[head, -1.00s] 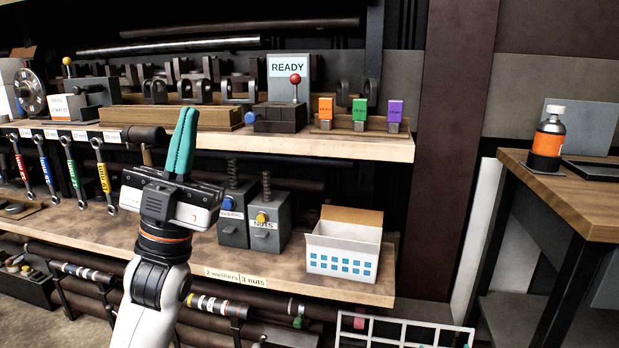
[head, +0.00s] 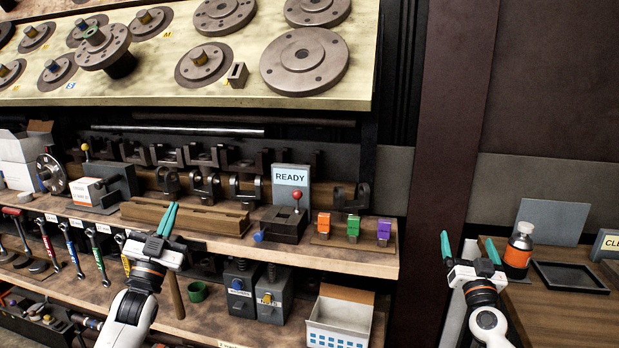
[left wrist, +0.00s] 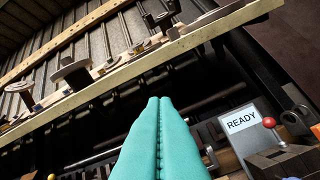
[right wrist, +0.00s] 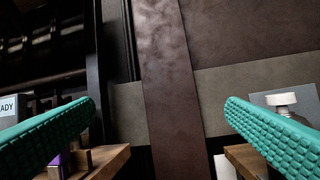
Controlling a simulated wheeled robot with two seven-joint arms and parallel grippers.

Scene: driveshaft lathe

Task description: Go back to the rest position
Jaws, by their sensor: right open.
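My left gripper (head: 169,219) is raised in front of the shelf unit, its teal fingers pointing up. In the left wrist view its fingers (left wrist: 160,135) lie pressed together with nothing between them. My right gripper (head: 469,250) is raised at the right, in front of the dark post and the side table. Its fingers stand wide apart and empty, as the right wrist view (right wrist: 160,118) also shows. Neither gripper appears to touch anything.
The upper shelf (head: 330,252) carries a READY sign (head: 291,178), a red-knobbed device (head: 284,224) and coloured tags. Flanges lie on a slanted board (head: 150,85) above. A white box (head: 338,322) stands below.

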